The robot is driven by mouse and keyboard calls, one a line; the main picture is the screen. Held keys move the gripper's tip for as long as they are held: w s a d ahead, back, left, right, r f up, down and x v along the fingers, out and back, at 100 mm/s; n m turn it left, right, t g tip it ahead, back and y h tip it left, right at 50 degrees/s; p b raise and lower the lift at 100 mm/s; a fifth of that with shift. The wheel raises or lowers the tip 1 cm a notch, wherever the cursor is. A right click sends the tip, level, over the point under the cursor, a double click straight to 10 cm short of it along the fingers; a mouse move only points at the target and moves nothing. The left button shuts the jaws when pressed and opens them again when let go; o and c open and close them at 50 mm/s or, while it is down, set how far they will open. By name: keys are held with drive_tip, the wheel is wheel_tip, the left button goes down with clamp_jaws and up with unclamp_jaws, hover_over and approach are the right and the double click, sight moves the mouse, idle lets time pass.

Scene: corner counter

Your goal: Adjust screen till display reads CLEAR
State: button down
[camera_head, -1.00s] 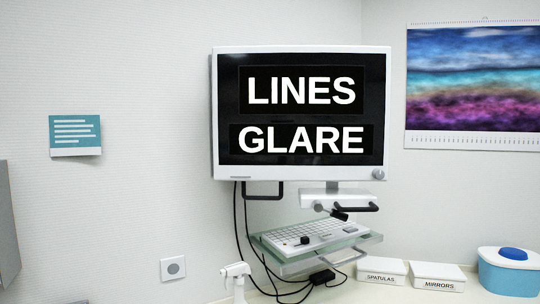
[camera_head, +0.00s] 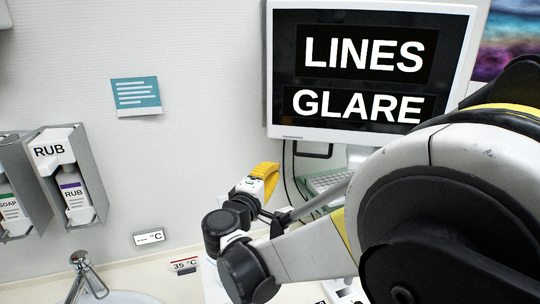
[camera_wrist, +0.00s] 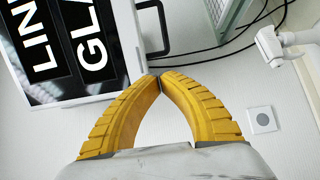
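The white-framed screen (camera_head: 365,70) is on the wall side of the counter and reads LINES above GLARE. Its tilted display (camera_wrist: 70,45) shows at the upper left of the wrist view. A black handle (camera_head: 313,152) hangs below its lower left edge; it also shows in the wrist view (camera_wrist: 166,32), just beyond my fingertips. My gripper (camera_wrist: 159,78) has its yellow fingers together at the tips, with nothing seen between them. In the head view my gripper (camera_head: 264,178) is left of and below the screen. My arm hides the screen's lower right corner.
A keyboard (camera_head: 328,182) on a shelf is partly behind my arm, with dark cables (camera_wrist: 215,58) nearby. A white nozzle-like fixture (camera_wrist: 285,42) and a wall switch (camera_wrist: 262,119) are at the right.

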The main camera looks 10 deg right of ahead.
drive_tip(key=x, duration=1.3)
